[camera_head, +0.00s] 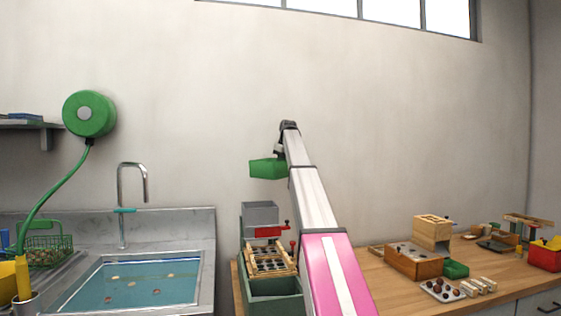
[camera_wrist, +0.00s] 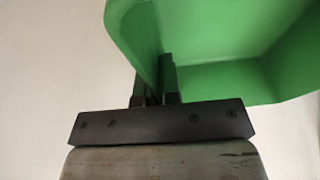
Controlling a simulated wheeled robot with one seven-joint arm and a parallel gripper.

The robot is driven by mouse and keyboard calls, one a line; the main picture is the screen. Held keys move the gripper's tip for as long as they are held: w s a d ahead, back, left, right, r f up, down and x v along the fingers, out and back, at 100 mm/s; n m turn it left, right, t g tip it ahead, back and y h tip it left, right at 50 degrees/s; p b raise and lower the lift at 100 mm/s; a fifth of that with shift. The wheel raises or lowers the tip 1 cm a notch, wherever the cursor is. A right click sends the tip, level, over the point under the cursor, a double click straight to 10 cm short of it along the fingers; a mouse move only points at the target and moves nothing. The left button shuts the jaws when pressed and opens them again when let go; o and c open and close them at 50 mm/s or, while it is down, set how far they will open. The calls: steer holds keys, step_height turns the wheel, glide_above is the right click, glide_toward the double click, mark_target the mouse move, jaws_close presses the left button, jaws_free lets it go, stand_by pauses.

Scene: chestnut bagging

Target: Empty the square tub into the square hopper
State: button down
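A green square tub (camera_head: 265,168) hangs in the air in the head view, tipped on its side. My gripper (camera_head: 280,152) is shut on its wall; in the wrist view the fingers (camera_wrist: 156,80) pinch the wall of the tub (camera_wrist: 215,45). The visible inside of the tub shows bare green walls with nothing in it; part of the inside is out of frame. The grey square hopper (camera_head: 260,213) stands below the tub, on top of a green-framed machine, with a clear gap between them. The inside of the hopper is hard to see.
Under the hopper is a red handle (camera_head: 268,231) and a wooden rack with dark holes (camera_head: 270,262). A sink (camera_head: 140,280) with a tall tap (camera_head: 132,180) lies left. Wooden boxes (camera_head: 415,260) and a small green tray (camera_head: 456,269) stand on the right of the wooden counter.

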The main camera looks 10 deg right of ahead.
steer(key=shift+g+y, duration=0.3)
steer(key=shift+s+r, duration=0.1)
steer(key=shift+s, duration=0.15)
steer(key=s+r, duration=0.5)
steer(key=r, duration=0.1)
steer(key=shift+s+a+r, duration=0.25)
steer(key=shift+a, duration=0.05)
